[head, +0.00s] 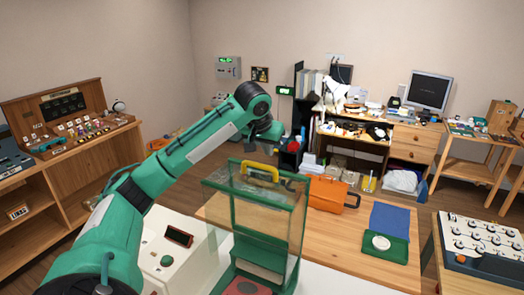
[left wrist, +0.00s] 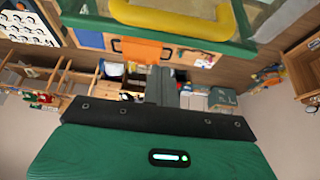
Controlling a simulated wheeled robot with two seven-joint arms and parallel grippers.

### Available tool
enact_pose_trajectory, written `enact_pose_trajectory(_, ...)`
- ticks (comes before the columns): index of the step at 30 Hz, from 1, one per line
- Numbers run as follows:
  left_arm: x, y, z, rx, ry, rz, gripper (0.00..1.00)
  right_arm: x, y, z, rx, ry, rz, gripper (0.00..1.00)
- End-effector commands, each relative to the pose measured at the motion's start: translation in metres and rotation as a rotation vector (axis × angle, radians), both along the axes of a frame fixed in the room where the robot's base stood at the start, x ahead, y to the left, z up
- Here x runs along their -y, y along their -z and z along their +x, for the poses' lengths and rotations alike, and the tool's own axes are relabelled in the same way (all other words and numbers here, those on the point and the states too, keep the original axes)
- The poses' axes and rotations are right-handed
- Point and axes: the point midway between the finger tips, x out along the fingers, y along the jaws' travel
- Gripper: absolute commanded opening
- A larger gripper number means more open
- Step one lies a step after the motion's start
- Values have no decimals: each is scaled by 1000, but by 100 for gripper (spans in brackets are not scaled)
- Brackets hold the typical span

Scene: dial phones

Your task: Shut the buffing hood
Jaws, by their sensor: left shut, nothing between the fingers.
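The buffing hood (head: 268,215) is a green-framed case with clear panels, standing on the bench in front of me. Its upper clear panel, with a yellow handle (head: 262,171), stands raised and tilted above the base. The base (head: 262,262) shows through below it. My left gripper (head: 290,146) is beyond and above the handle, apart from it, with its fingers shut and empty. In the left wrist view the shut fingers (left wrist: 161,74) point away from the green wrist, and the yellow handle (left wrist: 180,18) and green frame cross the top. My right gripper is out of view.
A white box with a dark display (head: 178,237) stands left of the hood. A cluttered desk (head: 355,130) stands behind.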

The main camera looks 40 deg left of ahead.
Motion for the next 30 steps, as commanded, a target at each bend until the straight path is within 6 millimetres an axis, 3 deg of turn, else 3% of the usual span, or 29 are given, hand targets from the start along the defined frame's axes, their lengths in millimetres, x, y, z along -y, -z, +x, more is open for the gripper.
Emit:
enact_pose_trajectory(1,-1,1,-2,-3,-1,2,0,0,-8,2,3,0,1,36)
enact_pose_trajectory(12,10,7,-33,0,0,1,0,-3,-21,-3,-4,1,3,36)
enact_pose_trajectory(30,11,9,-38,8,-1,2,0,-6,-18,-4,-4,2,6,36)
